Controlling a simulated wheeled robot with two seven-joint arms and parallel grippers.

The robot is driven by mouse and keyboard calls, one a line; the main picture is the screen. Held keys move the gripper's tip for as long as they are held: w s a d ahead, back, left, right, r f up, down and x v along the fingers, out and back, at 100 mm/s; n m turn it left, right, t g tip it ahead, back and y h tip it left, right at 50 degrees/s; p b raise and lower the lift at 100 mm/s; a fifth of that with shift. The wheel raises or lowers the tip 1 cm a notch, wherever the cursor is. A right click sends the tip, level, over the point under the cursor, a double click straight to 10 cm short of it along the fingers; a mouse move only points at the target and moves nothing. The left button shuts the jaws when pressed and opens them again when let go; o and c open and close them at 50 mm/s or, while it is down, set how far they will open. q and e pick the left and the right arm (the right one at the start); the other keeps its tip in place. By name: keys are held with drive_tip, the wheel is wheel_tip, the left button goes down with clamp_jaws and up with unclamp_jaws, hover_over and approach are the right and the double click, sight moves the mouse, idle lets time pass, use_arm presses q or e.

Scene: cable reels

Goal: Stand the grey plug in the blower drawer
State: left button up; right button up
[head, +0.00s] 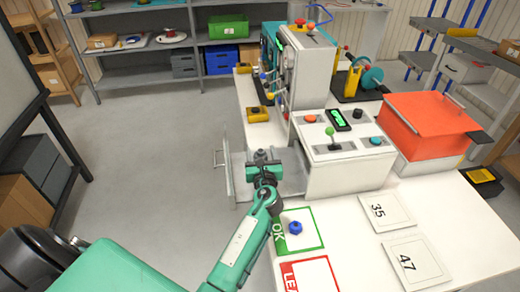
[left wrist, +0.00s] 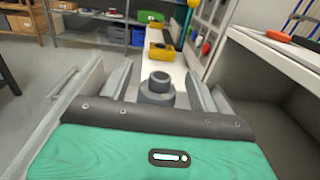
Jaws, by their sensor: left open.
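The grey plug (left wrist: 157,88) stands upright between the spread fingers of my left gripper (left wrist: 158,90) in the left wrist view, with a gap on each side. In the head view the left gripper (head: 262,160) is over the pulled-out drawer (head: 293,180) of the white blower unit (head: 345,170), and the plug (head: 261,155) shows small and dark at its fingers. The drawer front with its handle (head: 226,165) is left of the gripper. The plug's foot is hidden behind the gripper body, so I cannot see what it rests on. My right gripper is out of view.
A blue plug (head: 295,228) stands on the green OK mat (head: 312,241), near a red-edged mat (head: 310,276). Cards 35 (head: 386,211) and 47 (head: 415,263) lie on the white table. Yellow-and-black blocks (head: 258,114) sit behind the drawer. An orange box (head: 425,120) stands right.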

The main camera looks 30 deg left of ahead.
use_arm(q)
drive_tip(key=b+v, duration=0.1)
drive_tip(key=v, duration=0.8)
drive_tip(key=shift+s+d, duration=0.1)
drive_tip(key=shift+s, duration=0.1)
